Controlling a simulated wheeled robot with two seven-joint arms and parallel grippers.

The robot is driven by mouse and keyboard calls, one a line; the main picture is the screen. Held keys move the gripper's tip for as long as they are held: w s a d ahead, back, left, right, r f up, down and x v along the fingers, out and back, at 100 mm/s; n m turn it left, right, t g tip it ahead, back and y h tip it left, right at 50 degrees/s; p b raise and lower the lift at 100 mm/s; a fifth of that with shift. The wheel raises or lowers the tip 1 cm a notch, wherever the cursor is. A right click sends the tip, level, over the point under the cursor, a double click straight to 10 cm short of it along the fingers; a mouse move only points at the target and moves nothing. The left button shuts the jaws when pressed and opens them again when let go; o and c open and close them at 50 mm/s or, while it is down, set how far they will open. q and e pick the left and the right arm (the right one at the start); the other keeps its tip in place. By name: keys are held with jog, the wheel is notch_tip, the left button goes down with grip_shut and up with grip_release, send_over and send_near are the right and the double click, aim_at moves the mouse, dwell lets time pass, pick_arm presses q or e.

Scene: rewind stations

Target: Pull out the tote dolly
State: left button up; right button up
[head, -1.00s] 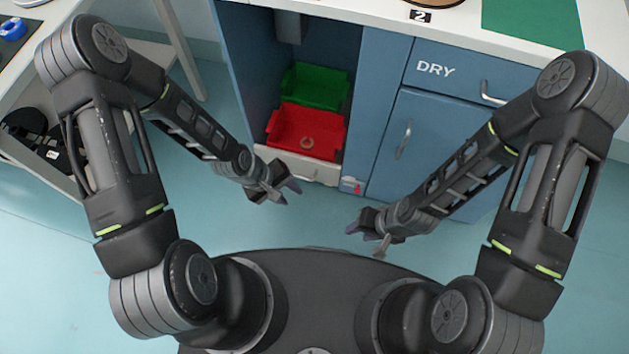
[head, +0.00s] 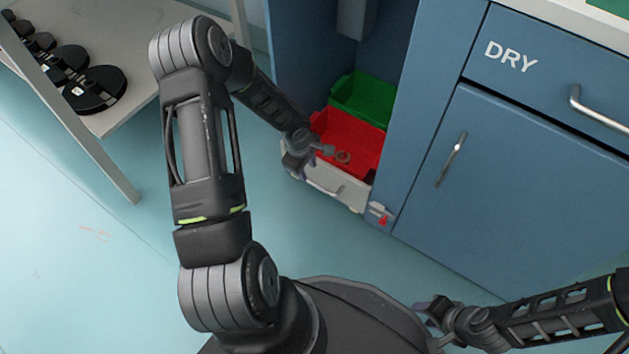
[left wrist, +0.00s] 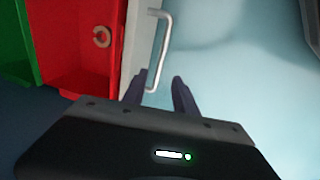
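The tote dolly (head: 342,188) is a low cream base with a metal bar handle (head: 322,188) on its front, standing in the open bay of a blue cabinet. It carries a red tote (head: 358,136) in front and a green tote (head: 364,98) behind. My left gripper (head: 312,166) is at the dolly's front, by the handle. In the left wrist view its fingers (left wrist: 160,92) are apart, and the near end of the handle (left wrist: 158,52) shows between their tips, not clamped. My right gripper (head: 432,322) is open and empty, low near my base, away from the dolly.
A red lever (head: 383,219) sits on a small mount at the bay's lower right corner. A blue door (head: 500,190) and a drawer marked DRY are to the right. A shelf (head: 125,115) with black discs stands at left. The floor before the dolly is clear.

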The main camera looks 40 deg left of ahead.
aim_at(311, 182)
pick_arm(q)
jog(key=shift+f, duration=0.1)
jog(key=f+b, duration=0.1)
jog(key=f, duration=0.1)
jog(key=f+b, duration=0.1)
jog(key=f, duration=0.1)
jog(key=w+f+b, duration=0.1)
jog(key=f, duration=0.1)
jog(key=shift+w+f, duration=0.1)
jog(key=shift+f, duration=0.15)
jog(key=shift+w+f, duration=0.15)
jog(key=shift+f, duration=0.4)
jog(key=shift+c, duration=0.5)
grip_shut()
